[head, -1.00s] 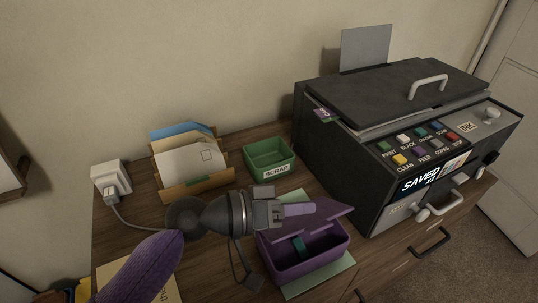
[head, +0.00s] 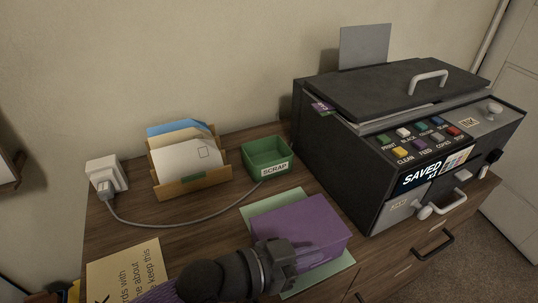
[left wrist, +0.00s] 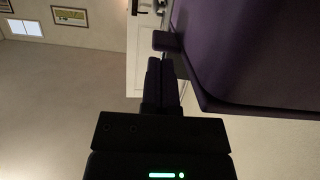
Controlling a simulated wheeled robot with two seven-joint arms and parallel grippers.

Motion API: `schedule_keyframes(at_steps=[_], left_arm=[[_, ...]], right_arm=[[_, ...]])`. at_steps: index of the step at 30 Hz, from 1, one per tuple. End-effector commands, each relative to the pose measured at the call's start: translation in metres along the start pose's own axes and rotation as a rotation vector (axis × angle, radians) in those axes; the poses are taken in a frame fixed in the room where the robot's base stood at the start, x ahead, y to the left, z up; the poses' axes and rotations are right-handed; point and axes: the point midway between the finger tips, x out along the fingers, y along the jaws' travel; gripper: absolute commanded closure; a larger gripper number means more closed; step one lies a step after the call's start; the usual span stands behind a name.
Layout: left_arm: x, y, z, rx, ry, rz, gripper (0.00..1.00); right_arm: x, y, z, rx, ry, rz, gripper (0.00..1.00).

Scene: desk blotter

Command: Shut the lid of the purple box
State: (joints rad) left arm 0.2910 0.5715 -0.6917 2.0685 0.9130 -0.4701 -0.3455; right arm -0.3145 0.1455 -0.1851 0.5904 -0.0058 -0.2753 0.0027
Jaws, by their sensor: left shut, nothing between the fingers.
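The purple box (head: 322,246) sits on a pale green sheet on the desk. Its lid (head: 300,222) is down over the opening and hides the inside; I cannot tell whether it is fully flush. My left gripper (head: 290,262) is shut and empty, low at the near left side of the box, and its fingertips are hard to make out there. In the left wrist view the shut fingers (left wrist: 160,68) are close beside a dark purple surface of the box (left wrist: 235,55); I cannot tell whether they touch. My right gripper is not in view.
A black printer (head: 350,150) stands right of the box. A green scrap tray (head: 267,160) and a letter holder (head: 190,180) stand behind. A white plug (head: 105,175) with a grey cable (head: 165,225) is at left. A paper note (head: 122,268) lies at the front left.

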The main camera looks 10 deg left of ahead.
Motion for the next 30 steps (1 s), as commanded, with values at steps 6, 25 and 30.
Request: schedule_keyframes(at_steps=[6,25,30], left_arm=[[0.0018,-0.0019,0.0068,0.050,-0.001,-0.012,1.00],[0.0020,-0.0027,0.0078,0.063,0.000,-0.016,1.00],[0.0004,-0.0022,-0.0004,0.065,0.001,-0.018,1.00]], right_arm=[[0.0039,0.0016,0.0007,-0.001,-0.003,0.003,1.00],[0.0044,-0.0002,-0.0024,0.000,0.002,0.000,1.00],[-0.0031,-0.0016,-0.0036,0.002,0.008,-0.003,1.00]])
